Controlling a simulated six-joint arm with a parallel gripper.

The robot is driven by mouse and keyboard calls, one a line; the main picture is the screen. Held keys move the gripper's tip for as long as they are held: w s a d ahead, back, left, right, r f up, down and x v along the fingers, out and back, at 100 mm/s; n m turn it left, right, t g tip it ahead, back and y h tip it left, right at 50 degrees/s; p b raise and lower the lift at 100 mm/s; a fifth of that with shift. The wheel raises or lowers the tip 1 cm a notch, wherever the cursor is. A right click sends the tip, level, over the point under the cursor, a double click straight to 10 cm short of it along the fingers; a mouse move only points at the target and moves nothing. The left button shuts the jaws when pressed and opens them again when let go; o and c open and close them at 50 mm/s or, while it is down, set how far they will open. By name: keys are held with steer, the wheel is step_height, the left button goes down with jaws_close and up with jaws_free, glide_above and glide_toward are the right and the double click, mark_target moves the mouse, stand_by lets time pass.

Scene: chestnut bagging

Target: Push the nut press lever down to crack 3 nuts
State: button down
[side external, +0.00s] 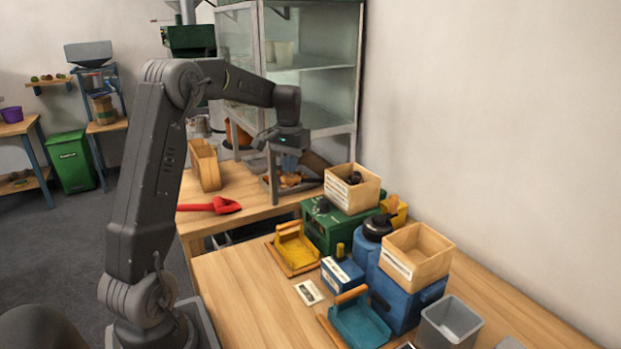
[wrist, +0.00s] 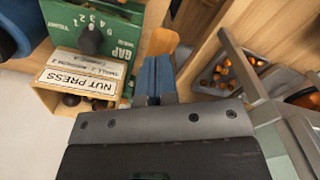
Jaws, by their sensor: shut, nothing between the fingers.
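The nut press is a green box (side external: 335,226) with a wooden bin (side external: 341,193) on top, holding something dark. In the wrist view its green face (wrist: 120,25) has a dark GAP dial (wrist: 90,40), and the bin's label (wrist: 75,86) reads NUT PRESS. A few dark round things (wrist: 70,100) show beside that label. My gripper (side external: 289,166) is shut and empty, pointing down behind and left of the press in the side view. Its blue fingers (wrist: 157,75) are together in the wrist view. I cannot clearly make out the press lever in either view.
A tray of brown nuts (wrist: 225,75) lies near my fingers. A glass cabinet (side external: 310,70) stands behind.

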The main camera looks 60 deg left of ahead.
mark_target(290, 177)
steer(key=shift+f, duration=0.65)
steer(key=shift+f, duration=1.25)
steer(key=shift+s+f, duration=0.2)
steer(key=shift+f, duration=0.8)
steer(key=shift+s+f, duration=0.25)
steer(key=shift+f, duration=0.85)
